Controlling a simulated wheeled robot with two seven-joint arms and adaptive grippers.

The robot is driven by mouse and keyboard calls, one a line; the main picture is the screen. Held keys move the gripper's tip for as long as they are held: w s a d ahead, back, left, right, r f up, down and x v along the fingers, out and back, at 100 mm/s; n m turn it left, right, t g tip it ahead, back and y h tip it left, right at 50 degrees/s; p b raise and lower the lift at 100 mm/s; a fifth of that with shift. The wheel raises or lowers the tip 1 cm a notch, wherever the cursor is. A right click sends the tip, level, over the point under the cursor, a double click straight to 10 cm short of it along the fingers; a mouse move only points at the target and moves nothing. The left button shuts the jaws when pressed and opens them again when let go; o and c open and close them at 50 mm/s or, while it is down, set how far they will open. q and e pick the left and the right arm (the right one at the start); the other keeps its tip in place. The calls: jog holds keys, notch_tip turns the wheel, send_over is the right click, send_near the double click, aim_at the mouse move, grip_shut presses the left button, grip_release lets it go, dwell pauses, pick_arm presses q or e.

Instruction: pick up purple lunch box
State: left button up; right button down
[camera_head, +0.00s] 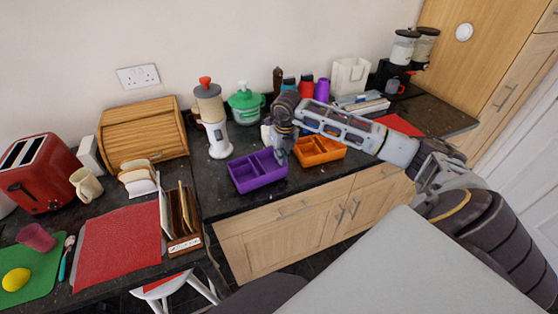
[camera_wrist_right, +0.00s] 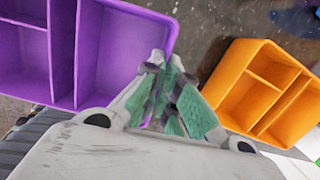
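The purple lunch box (camera_head: 257,184) is an open tray with compartments, resting on the dark granite counter near its front edge. In the right wrist view the purple lunch box (camera_wrist_right: 122,48) fills the upper left. My right gripper (camera_head: 279,158) reaches down at the box's right end. In the wrist view my right gripper's fingers (camera_wrist_right: 166,68) are close together at the box's right wall, with a sliver of purple between the green pads. They look shut on that wall; the exact contact is partly hidden. My left gripper is not in view.
An orange divided box (camera_head: 318,158) stands just right of the gripper and also shows in the wrist view (camera_wrist_right: 257,85). A white blender (camera_head: 217,138) and a green-lidded pot (camera_head: 246,108) stand behind. A wooden rack (camera_head: 183,220) is at the left.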

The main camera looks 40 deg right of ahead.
jog(key=shift+r+b, duration=0.55)
jog(key=shift+r, duration=3.65)
jog(key=shift+s+a+f, duration=0.1)
jog(key=shift+s+f, duration=0.15)
jog(key=shift+f, duration=0.1)
jog(key=shift+p, duration=0.35)
